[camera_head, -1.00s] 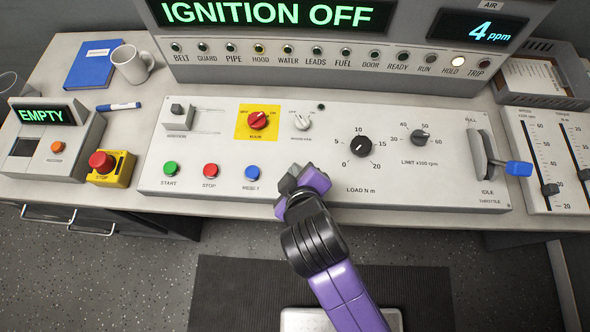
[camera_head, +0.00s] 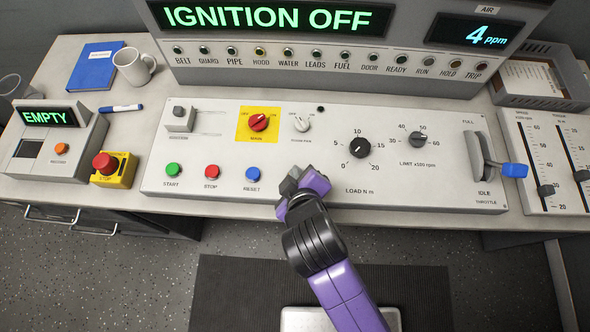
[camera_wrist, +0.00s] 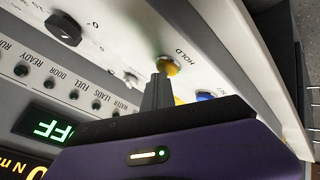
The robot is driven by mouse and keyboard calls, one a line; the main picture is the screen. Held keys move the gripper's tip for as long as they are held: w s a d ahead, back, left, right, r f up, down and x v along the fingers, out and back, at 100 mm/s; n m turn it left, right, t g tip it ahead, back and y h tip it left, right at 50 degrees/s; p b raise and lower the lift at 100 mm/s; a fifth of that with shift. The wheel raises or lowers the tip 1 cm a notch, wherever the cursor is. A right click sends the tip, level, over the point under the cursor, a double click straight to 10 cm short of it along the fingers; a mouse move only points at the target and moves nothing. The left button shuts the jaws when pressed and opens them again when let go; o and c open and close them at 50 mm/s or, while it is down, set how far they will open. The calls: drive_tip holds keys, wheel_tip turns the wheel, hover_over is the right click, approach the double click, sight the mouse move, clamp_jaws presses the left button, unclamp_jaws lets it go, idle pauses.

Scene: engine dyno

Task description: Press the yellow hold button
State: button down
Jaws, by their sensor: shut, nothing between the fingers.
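The yellow hold button (camera_wrist: 168,66), labelled HOLD, shows in the wrist view on the sloped white panel. My gripper (camera_wrist: 161,74) is shut and empty, its fingertips right at the button's edge; I cannot tell whether they touch it. In the head view my gripper (camera_head: 291,181) is over the panel's front, right of the blue reset button (camera_head: 252,174), and hides the yellow button. The HOLD lamp (camera_head: 455,63) in the upper row is dark.
The green start button (camera_head: 173,170) and red stop button (camera_head: 212,172) are left of reset. A yellow box with a red stop knob (camera_head: 104,163) stands further left. The load dial (camera_head: 359,147) and blue-tipped throttle lever (camera_head: 514,170) are to the right.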

wheel_tip(320, 180, up, 6)
drive_tip(key=p, duration=0.6)
drive_tip(key=shift+r, duration=0.1)
idle(0.6)
drive_tip(key=shift+w+a+r, duration=0.15)
drive_tip(key=shift+w+a, duration=0.05)
drive_tip(key=shift+a, duration=0.05)
wheel_tip(320, 180, up, 5)
drive_tip(key=w+a+m+t+y, duration=0.1)
drive_tip(key=w+a+t+y, duration=0.1)
drive_tip(key=t+y, duration=0.1)
drive_tip(key=s+d+r+m+t+y+b, duration=0.1)
drive_tip(key=s+d+r+m+t, duration=0.1)
drive_tip(key=s+d, duration=0.2)
drive_tip(key=s+d+m+h+b, duration=0.4)
drive_tip(key=s+d+m, duration=0.4)
drive_tip(key=s+d, duration=1)
drive_tip(key=s+h, duration=0.1)
drive_tip(key=s, duration=0.3)
drive_tip(key=shift+s+d+f+t, duration=0.15)
drive_tip(key=shift+d+f+t, duration=0.1)
drive_tip(key=shift+d+t, duration=0.15)
